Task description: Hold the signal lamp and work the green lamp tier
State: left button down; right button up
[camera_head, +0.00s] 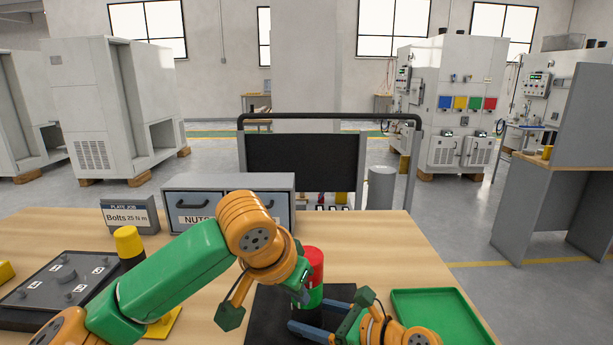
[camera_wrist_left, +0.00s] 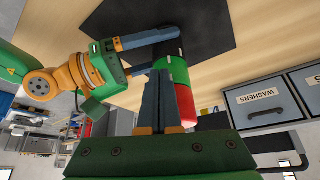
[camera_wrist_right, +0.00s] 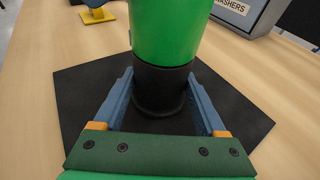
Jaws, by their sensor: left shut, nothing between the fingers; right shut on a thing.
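The signal lamp stands upright on a black mat (camera_head: 268,318), with a red tier (camera_head: 315,262) on top, a green tier (camera_head: 314,292) below it and a black base (camera_wrist_right: 160,88). My right gripper (camera_wrist_right: 160,80) is shut on the black base, one finger on each side. My left gripper (camera_wrist_left: 160,78) is shut and empty. Its fingers lie in front of the lamp in the left wrist view, beside the green tier (camera_wrist_left: 177,70) and red tier (camera_wrist_left: 186,105); I cannot tell whether they touch it. In the head view my left arm hides its fingertips.
A green tray (camera_head: 435,312) lies right of the mat. A grey drawer unit (camera_head: 272,181) stands behind. On the left are a dark plate fixture (camera_head: 60,283), a yellow-topped post (camera_head: 128,241) and a "Bolts" sign (camera_head: 130,214). My left arm crosses the table's middle.

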pick_arm(q)
jog(key=shift+w, duration=0.3)
jog(key=shift+w+a, duration=0.1)
jog(key=shift+a, duration=0.2)
dwell(0.3)
jog(key=shift+w+a, duration=0.35)
jog(key=shift+a, duration=0.3)
jog(key=shift+w+a, duration=0.25)
jog(key=shift+w, duration=0.05)
pick_arm(e)
jog(key=shift+a, duration=0.1)
pick_arm(q)
notch_tip(320, 180, up, 6)
jog(key=shift+s+a, duration=0.25)
jog(key=shift+s, duration=0.05)
dwell(0.5)
